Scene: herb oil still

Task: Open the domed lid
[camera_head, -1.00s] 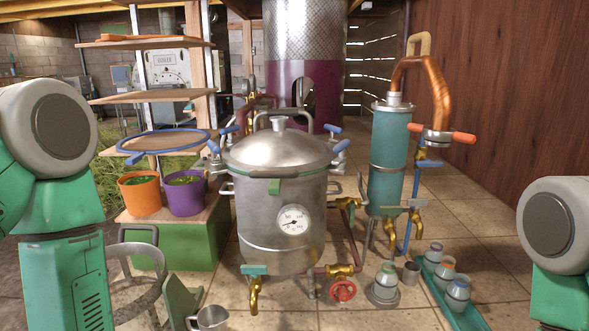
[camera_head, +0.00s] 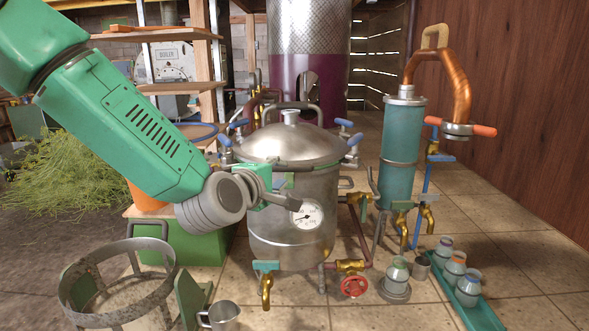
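The domed lid (camera_head: 288,145) is a silver metal dome seated closed on the steel still pot (camera_head: 285,235) in the middle of the view. A tall grey handle bar arches over its knob, and a dark front handle (camera_head: 315,164) runs along its front rim. Blue-handled clamps (camera_head: 352,139) stand around the rim. My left arm reaches in from the upper left. My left gripper (camera_head: 288,201) is in front of the pot's upper wall, just below the lid's front rim, partly covering the pot. Its finger opening is unclear, and no held thing shows. My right gripper is out of view.
A teal condenser (camera_head: 398,150) with a copper pipe (camera_head: 455,85) stands at right. A green tray (camera_head: 474,312) holds several jars. A metal basket (camera_head: 85,320) and a mug (camera_head: 222,316) are in front at left. Shelves stand behind my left arm.

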